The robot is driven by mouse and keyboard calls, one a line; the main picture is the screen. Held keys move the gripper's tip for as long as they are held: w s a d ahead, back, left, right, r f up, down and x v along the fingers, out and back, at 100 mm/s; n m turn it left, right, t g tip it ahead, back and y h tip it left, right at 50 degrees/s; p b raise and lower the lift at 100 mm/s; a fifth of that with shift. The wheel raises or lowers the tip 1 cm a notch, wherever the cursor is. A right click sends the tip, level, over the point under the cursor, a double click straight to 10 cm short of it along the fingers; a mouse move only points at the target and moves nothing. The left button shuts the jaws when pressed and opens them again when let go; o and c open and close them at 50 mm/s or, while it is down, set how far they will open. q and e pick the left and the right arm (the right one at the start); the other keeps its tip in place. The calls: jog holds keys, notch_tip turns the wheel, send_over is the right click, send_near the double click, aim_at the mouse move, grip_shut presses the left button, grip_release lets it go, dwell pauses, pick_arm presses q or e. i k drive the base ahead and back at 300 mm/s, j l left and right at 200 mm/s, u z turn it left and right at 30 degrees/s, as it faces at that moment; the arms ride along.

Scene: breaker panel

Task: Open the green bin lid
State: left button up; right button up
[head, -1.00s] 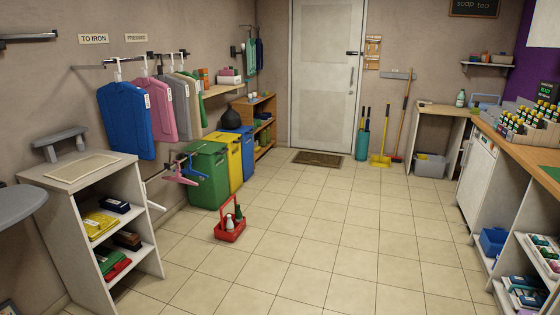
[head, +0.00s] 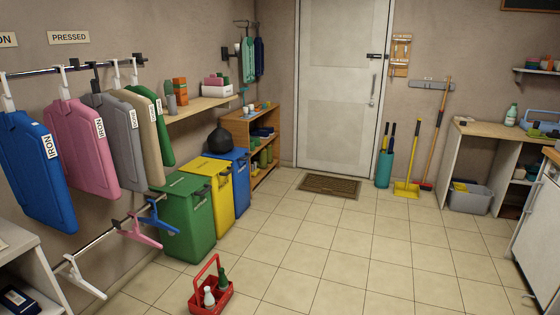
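The green bin (head: 190,222) stands against the left wall, nearest in a row of three bins. Its green lid (head: 186,184) looks closed. A lower rail with pink and blue hangers partly covers the bin's left front side. Neither of my grippers shows in the head view.
A yellow bin (head: 221,197) and a blue bin (head: 240,176) stand behind the green one; a black bag (head: 219,140) sits on top there. A red bottle carrier (head: 211,292) stands on the floor in front. Garments (head: 78,150) hang at left. The floor in the middle is clear.

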aim_at(177, 183)
jog(key=i, duration=2.25)
